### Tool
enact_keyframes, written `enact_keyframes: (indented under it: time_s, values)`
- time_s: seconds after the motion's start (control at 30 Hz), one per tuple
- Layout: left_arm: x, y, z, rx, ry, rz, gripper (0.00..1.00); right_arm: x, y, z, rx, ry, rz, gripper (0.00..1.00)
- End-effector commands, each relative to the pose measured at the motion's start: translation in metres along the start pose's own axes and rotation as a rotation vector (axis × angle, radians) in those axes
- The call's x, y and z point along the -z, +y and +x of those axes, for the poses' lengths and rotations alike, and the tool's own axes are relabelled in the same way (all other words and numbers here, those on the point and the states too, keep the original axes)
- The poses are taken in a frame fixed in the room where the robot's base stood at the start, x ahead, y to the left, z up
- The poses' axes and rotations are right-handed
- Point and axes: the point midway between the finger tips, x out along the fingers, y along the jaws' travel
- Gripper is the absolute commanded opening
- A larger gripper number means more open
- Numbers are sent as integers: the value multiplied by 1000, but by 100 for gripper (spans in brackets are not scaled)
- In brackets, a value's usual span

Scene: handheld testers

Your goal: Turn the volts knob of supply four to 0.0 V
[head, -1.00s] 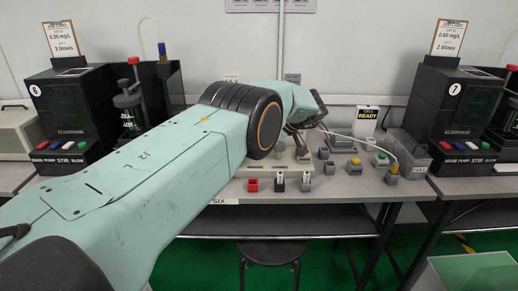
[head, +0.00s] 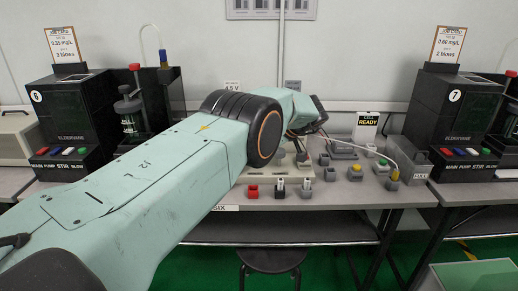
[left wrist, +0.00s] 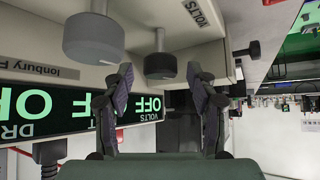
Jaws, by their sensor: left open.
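In the left wrist view, which looks upside down, a dark round knob (left wrist: 160,66) stands on the pale front of a supply (left wrist: 214,57). A VOLTS label (left wrist: 200,12) is near it. A larger grey knob (left wrist: 93,38) is at the left. A black display (left wrist: 75,113) shows OFF in green letters, with VOLTS beside one OFF. My left gripper (left wrist: 159,78) is open, its fingertips either side of the dark knob; contact cannot be told. In the head view my left arm hides most of the bench device. The supply's number is not readable. My right gripper is not in view.
Black testers six (head: 65,105) and seven (head: 440,110) stand left and right. Small red (head: 252,191), black and grey blocks sit at the bench front. A CELL READY sign (head: 366,122) and several buttons stand to the right. A stool (head: 272,261) is below.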

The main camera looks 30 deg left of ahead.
Motion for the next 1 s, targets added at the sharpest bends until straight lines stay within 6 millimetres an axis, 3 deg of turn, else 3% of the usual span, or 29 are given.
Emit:
enact_keyframes:
  time_s: [0.23, 0.7, 1.0]
  values:
    - [-1, 0, -10, -1, -1, 2, 58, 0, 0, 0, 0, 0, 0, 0]
    - [-1, 1, -98, -2, 1, 1, 58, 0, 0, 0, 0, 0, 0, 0]
    - [-1, 0, -120, 0, 0, 1, 58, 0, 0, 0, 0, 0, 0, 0]
